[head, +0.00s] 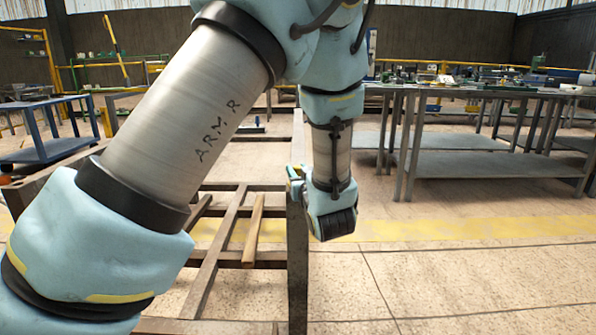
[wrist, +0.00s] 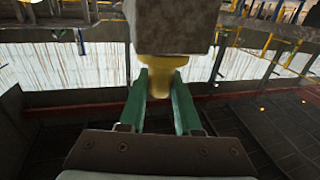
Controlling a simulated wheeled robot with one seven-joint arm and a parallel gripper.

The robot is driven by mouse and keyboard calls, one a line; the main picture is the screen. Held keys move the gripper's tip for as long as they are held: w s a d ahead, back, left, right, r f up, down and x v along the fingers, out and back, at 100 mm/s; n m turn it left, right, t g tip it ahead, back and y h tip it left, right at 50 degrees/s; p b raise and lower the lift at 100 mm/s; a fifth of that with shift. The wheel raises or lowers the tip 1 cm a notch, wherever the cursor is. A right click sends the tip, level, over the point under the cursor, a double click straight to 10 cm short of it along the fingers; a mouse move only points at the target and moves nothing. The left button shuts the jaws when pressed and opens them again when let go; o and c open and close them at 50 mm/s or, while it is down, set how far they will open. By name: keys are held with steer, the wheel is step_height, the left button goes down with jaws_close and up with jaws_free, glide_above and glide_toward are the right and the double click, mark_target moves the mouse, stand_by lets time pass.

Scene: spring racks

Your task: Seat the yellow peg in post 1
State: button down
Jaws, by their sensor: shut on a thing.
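The yellow peg (wrist: 163,66) shows in the wrist view between the two green fingers of my gripper (wrist: 160,88), which are shut on it. The peg's far end is hidden behind a grey-brown block (wrist: 172,27) at the top of that view; I cannot tell whether peg and block touch. No number shows on any post, so I cannot tell which is post 1.
A dark frame with slats (head: 222,235) lies left of the upright, with a pale wooden bar (head: 254,230) leaning on it. A blue cart (head: 45,130) stands far left and metal tables (head: 470,163) back right. The floor at front right is clear.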

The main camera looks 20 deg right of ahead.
steer(key=c, duration=0.5)
jaws_free()
steer(key=shift+s, duration=0.15)
steer(key=s, duration=0.3)
steer(key=s+a, duration=0.1)
steer(key=s, duration=0.3)
steer(key=s+a, duration=0.1)
steer(key=s, duration=0.2)
steer(key=shift+s+p, duration=0.2)
steer(key=shift+p, duration=0.2)
